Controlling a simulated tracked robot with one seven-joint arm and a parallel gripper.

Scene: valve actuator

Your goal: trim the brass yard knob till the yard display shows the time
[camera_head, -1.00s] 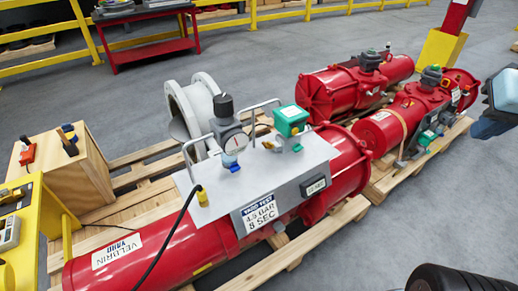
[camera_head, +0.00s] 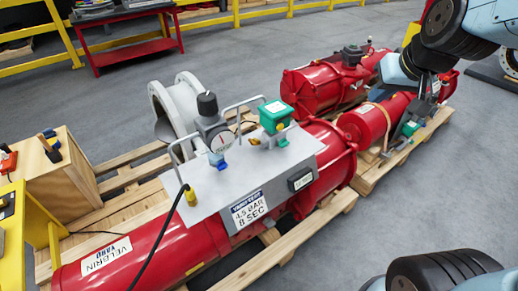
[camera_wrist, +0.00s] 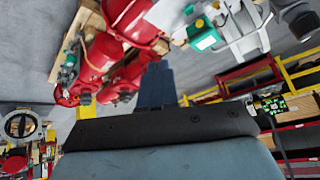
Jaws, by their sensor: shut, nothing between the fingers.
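The red actuator (camera_head: 150,257) lies on a pallet with a grey panel (camera_head: 230,180) on top. A green box (camera_head: 274,112) on the panel has a small brass-coloured part (camera_head: 280,127) at its front, perhaps the knob. A small dark display (camera_head: 300,181) sits on the panel's front face; its reading is too small to tell. My gripper (camera_head: 434,88) is shut and empty at upper right, above the rear red actuators and well apart from the panel. Its fingers (camera_wrist: 155,85) also show together in the wrist view.
Two metal handles (camera_head: 240,105) rise from the panel. A black cable (camera_head: 165,235) runs from a yellow fitting (camera_head: 190,196). A wooden box (camera_head: 75,175) and yellow stand (camera_head: 25,230) are at left. The rear actuators (camera_head: 320,90) lie beyond.

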